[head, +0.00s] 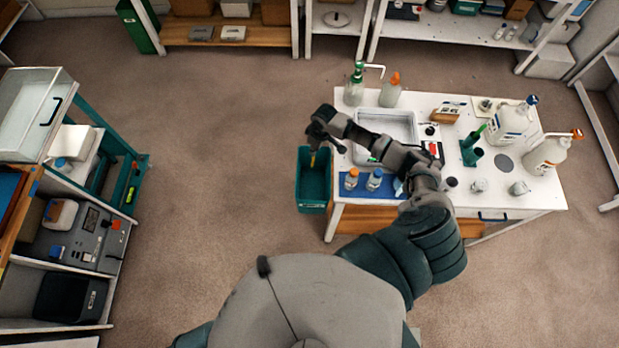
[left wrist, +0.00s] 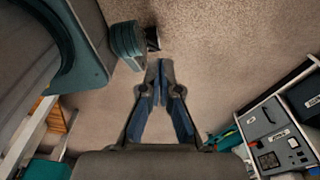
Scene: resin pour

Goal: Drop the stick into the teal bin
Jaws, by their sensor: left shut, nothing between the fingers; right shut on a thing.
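The teal bin (head: 312,205) stands on the floor at the left end of the white table in the head view. My right gripper (head: 316,149) is above the bin's far part and is shut on the stick (head: 313,160). Only a short, yellowish piece of the stick shows below the fingers, pointing down over the bin's opening. The rest of it is hidden by the gripper. My left gripper (left wrist: 160,65) shows in the left wrist view, shut and empty above the floor. It is outside the head view.
The white table (head: 550,190) holds a metal tray (head: 398,124), bottles, jugs and a blue mat (head: 382,192) close to my right arm. A shelf cart (head: 100,240) stands at the left. Brown floor between the cart and bin is clear.

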